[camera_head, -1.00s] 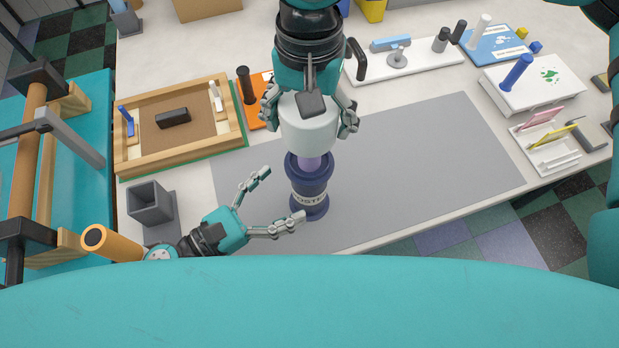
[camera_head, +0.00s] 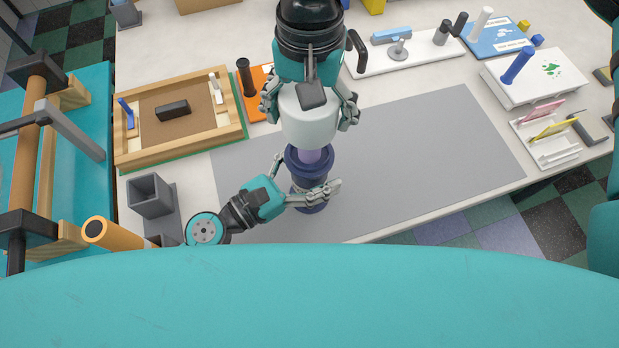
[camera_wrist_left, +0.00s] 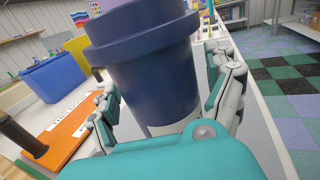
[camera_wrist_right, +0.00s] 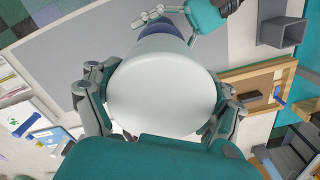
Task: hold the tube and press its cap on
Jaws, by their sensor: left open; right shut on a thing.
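The dark blue tube (camera_head: 310,168) stands upright on the grey mat, a lavender part (camera_head: 311,154) showing at its top. It fills the middle of the left wrist view (camera_wrist_left: 150,80). My left gripper (camera_head: 308,172) is open, with a finger on each side of the tube's lower body; contact cannot be told. My right gripper (camera_head: 308,118) is shut on the white cap (camera_head: 309,130), holding it directly above the tube. The cap also fills the right wrist view (camera_wrist_right: 162,95). Whether the cap touches the tube is hidden.
The grey mat (camera_head: 430,150) is clear to the right. A wooden-framed board (camera_head: 180,150) and a grey square holder (camera_head: 150,196) lie to the left. An orange plate (camera_head: 258,85) with a black peg is behind.

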